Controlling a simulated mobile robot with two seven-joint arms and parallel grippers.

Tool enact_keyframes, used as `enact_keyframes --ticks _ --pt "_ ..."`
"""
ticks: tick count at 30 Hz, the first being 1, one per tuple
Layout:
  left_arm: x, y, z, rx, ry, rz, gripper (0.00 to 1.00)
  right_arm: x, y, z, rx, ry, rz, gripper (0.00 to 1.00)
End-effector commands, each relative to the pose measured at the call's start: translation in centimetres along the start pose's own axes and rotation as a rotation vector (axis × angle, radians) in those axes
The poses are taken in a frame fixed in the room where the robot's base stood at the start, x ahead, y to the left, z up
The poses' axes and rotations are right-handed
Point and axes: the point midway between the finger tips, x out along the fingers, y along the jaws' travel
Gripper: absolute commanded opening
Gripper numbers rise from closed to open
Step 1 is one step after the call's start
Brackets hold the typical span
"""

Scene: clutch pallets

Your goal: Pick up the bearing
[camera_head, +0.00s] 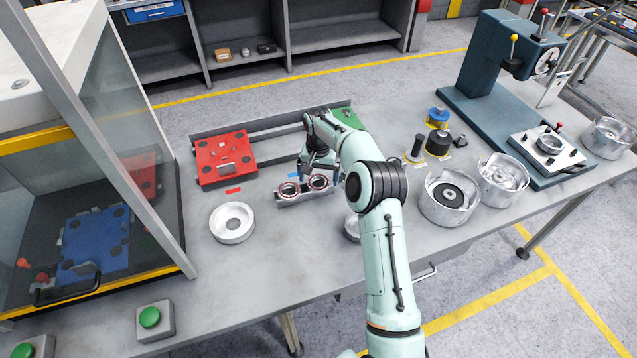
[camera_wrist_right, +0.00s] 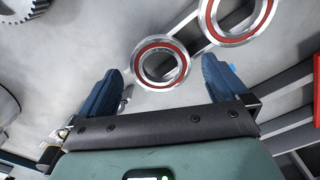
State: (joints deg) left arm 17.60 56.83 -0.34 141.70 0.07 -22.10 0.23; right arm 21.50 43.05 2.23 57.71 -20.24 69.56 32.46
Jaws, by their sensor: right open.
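Two ring bearings with red seals sit side by side on a small grey holder (camera_head: 292,204) on the workbench. The left bearing (camera_head: 289,194) and the right bearing (camera_head: 318,187) both show in the head view. My right gripper (camera_head: 320,167) is above the holder, close to the right bearing. In the right wrist view, the open blue fingers of my right gripper (camera_wrist_right: 161,76) point toward one bearing (camera_wrist_right: 139,64), which lies between and just beyond the fingertips. The other bearing (camera_wrist_right: 238,38) is at the upper right. Nothing is held. My left gripper is out of view.
A red fixture plate (camera_head: 215,158) lies left of the holder. A silver ring part (camera_head: 232,234) is in front of it. Metal housings (camera_head: 450,212) and dark cylindrical parts (camera_head: 438,142) stand to the right. A glass-walled machine (camera_head: 120,130) is at far left, a press (camera_head: 500,60) at back right.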

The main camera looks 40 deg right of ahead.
Motion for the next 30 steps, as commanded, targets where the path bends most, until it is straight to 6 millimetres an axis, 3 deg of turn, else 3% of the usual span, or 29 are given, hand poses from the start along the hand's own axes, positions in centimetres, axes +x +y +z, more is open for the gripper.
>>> enact_keyframes --ticks 10,15,16,25,30 --pt "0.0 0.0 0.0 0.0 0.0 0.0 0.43 0.8 0.0 0.0 0.0 0.0 -0.001 0.97" --pt "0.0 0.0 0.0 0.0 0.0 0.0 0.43 0.8 0.0 0.0 0.0 0.0 -0.001 0.41" --pt "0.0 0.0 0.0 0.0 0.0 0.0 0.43 0.8 0.0 0.0 0.0 0.0 -0.001 0.38" --pt "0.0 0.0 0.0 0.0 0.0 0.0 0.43 0.3 -0.1 -0.1 0.0 0.003 -0.002 0.38" --pt "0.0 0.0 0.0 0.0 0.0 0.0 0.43 -2.5 -0.1 -0.1 -0.002 0.007 -0.004 0.38"
